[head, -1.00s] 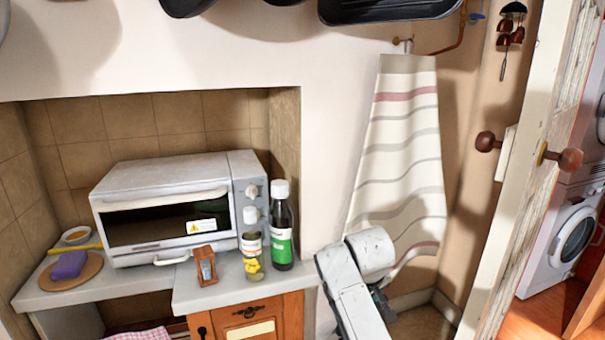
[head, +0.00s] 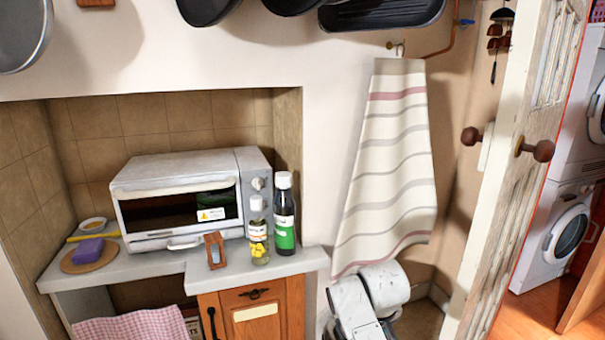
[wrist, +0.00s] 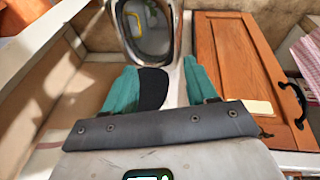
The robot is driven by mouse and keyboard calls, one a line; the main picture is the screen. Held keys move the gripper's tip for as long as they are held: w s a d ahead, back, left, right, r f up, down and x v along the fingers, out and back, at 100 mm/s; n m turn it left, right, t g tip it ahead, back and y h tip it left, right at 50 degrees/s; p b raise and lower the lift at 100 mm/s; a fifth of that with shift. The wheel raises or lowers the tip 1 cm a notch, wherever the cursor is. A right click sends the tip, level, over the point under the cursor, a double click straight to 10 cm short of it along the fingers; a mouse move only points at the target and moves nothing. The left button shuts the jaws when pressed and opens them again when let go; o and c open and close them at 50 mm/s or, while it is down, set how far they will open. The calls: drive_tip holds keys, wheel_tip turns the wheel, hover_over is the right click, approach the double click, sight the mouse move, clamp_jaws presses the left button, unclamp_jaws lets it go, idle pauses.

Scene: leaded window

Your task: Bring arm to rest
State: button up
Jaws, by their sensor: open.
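My gripper (wrist: 160,88) shows in the wrist view with its two teal fingers apart and nothing clearly held between them. A dark, glossy object with a pale rim (wrist: 148,30) lies beyond the fingertips; I cannot tell what it is. In the head view my white arm (head: 362,300) is low, right of the counter and in front of the striped towel (head: 385,170). My gripper is not visible in that view.
A toaster oven (head: 180,200), a green-labelled bottle (head: 285,215), a jar (head: 258,235) and a sponge (head: 88,248) stand on the counter. The wooden cabinet door (wrist: 235,75) is beside my gripper. An open white door (head: 510,180) stands at right.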

drive_tip(key=s+d+f+m, duration=0.1)
drive_tip(key=s+d+f, duration=0.1)
drive_tip(key=s+f, duration=0.35)
drive_tip(key=s+d+f+m+g, duration=0.1)
drive_tip(key=s+d+f, duration=0.1)
drive_tip(key=s, duration=0.6)
drive_tip(key=s+d+f+m, duration=0.1)
drive_tip(key=s+d+f, duration=0.1)
drive_tip(key=s+f, duration=0.35)
drive_tip(key=s+d+r+m, duration=0.1)
drive_tip(key=s+d, duration=0.1)
drive_tip(key=s, duration=1)
drive_tip(key=s+d+r+m+g, duration=0.1)
drive_tip(key=s+d, duration=0.2)
drive_tip(key=s, duration=1)
drive_tip(key=shift+d+r+g+y, duration=0.3)
drive_tip(key=shift+d+r, duration=0.05)
drive_tip(key=shift+c, duration=0.2)
